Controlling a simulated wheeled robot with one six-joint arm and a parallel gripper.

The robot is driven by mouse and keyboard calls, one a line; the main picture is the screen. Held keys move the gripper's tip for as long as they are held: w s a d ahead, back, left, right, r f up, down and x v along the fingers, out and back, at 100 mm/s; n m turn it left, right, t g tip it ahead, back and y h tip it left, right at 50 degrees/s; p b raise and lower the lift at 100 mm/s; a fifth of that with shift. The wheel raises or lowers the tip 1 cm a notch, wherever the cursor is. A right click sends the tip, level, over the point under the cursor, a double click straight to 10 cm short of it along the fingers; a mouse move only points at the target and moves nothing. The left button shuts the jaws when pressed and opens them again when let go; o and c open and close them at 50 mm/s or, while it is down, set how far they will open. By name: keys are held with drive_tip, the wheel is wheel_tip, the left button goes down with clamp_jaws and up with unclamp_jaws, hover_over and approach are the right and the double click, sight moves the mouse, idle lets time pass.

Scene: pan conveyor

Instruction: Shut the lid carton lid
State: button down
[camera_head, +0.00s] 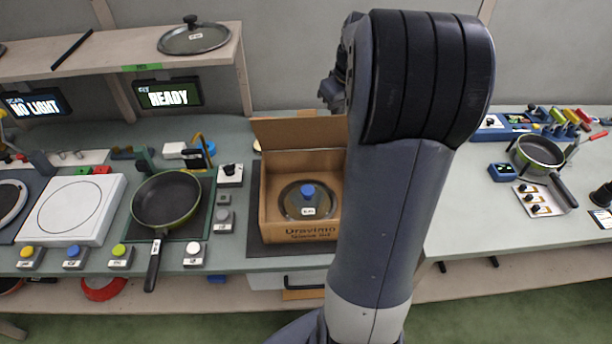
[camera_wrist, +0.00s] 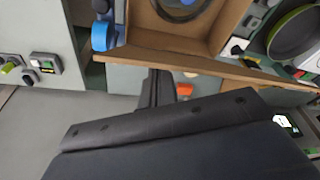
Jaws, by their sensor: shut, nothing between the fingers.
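The open cardboard carton (camera_head: 268,222) stands on a dark mat on the bench, left of my arm. Its lid (camera_head: 295,133) stands up at the back edge. Inside lies a round glass pan lid (camera_head: 290,206) with a blue knob. In the wrist view the carton (camera_wrist: 228,38) shows at the top, with its lid seen as a thin edge (camera_wrist: 200,66). My gripper (camera_wrist: 158,88) appears shut and empty near that edge; contact cannot be told. In the head view my arm hides the gripper and the carton's right side.
A green pan (camera_head: 167,200) sits left of the carton, beside several button boxes. A shelf (camera_head: 120,48) bears another glass lid (camera_head: 194,38), above two screens, one reading READY (camera_head: 168,94). Another pan (camera_head: 540,152) and tools stand at the right. Bare bench (camera_head: 460,215) lies right of my arm.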

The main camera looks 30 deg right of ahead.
drive_tip(key=s+b+x, duration=0.3)
drive_tip(key=b+x, duration=0.5)
drive_tip(key=x, duration=0.3)
drive_tip(key=shift+x, duration=0.8)
idle(6.1)
